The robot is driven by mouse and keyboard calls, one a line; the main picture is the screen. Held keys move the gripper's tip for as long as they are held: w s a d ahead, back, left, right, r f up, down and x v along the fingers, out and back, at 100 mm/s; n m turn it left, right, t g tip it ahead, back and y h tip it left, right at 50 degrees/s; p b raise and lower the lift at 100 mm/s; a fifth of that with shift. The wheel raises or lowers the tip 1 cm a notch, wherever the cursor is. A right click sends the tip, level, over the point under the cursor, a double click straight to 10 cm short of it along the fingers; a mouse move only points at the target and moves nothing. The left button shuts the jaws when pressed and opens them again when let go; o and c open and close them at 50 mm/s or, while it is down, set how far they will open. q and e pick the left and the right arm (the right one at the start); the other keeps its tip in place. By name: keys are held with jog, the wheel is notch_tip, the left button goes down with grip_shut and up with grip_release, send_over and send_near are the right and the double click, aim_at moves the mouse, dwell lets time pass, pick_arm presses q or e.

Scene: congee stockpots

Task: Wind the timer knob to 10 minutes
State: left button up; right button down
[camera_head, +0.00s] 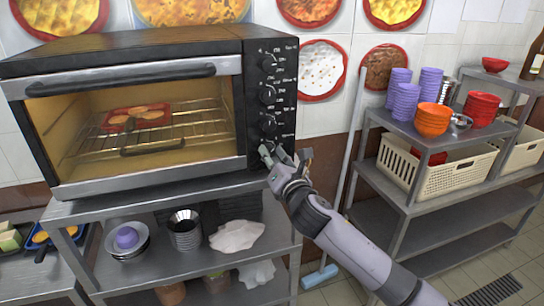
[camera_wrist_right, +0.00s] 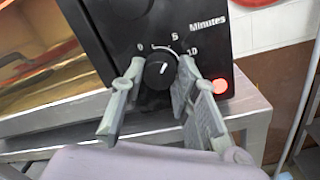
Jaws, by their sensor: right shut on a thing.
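The timer knob (camera_wrist_right: 160,70) is a round black dial at the bottom of the oven's control panel (camera_wrist_right: 143,22). In the right wrist view its white pointer line stands nearly upright, tilted slightly right, roughly toward the 5 mark; the scale reads 0, 5, 10 with "Minutes". My right gripper (camera_wrist_right: 155,85) is shut on the knob, one finger on each side. In the head view my right gripper (camera_head: 275,160) covers most of this knob. The black and steel oven (camera_head: 130,65) stands on a metal shelf. My left gripper is not in view.
Three other knobs sit above on the panel, the nearest one (camera_head: 267,123) just over my gripper. A red light (camera_wrist_right: 220,87) glows beside the timer. The oven holds a red tray (camera_head: 118,126) with food. A metal rack (camera_head: 385,123) with bowls and baskets stands to the right.

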jog(key=m, duration=0.4)
jog(key=shift+m, duration=0.4)
jog(key=shift+f+m+b, duration=0.1)
jog(key=shift+m+b, duration=0.25)
jog(key=shift+m, duration=1.25)
jog(key=c, duration=1.2)
grip_release()
